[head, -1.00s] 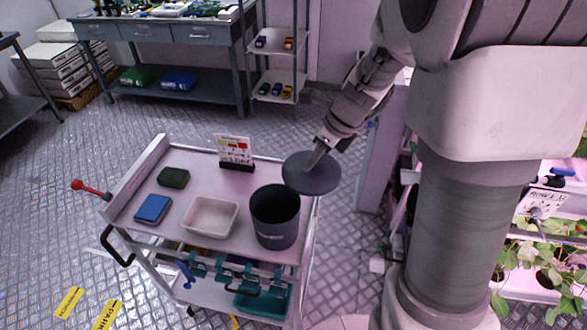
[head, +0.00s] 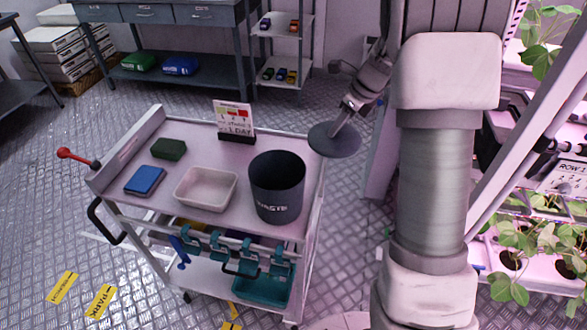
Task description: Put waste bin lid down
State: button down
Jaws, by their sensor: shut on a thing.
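The waste bin lid (head: 333,142) is a flat dark grey disc. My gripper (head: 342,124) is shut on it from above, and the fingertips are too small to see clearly. The lid is held at the cart's back right corner, to the right of and behind the bin; I cannot tell its height. The waste bin (head: 277,190) is a dark grey cylinder marked WASTE. It stands upright and open on the right side of the cart's top.
A plant rack (head: 535,265) stands at the right. A workbench (head: 180,55) is behind.

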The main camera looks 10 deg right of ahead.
jog(key=shift+w+d+f, duration=0.1)
jog(key=shift+w+f, duration=0.2)
jog(key=shift+f, duration=0.2)
jog(key=shift+w+f, duration=0.15)
jog(key=shift+f, duration=0.05)
jog(key=w+a+f, duration=0.1)
jog(key=a+f, duration=0.1)
jog(key=a, duration=0.1)
jog(key=w+a+f+b, duration=0.1)
jog(key=w+a+f, duration=0.1)
jog(key=a, duration=0.1)
jog(key=w+a+f, duration=0.2)
jog(key=a, duration=0.2)
jog(key=shift+w+f, duration=0.2)
jog(key=shift+f, duration=0.15)
jog(key=shift+f+b, duration=0.65)
jog(key=shift+f, duration=1.3)
jog(key=shift+f, duration=0.15)
jog(key=c, duration=0.7)
grip_release()
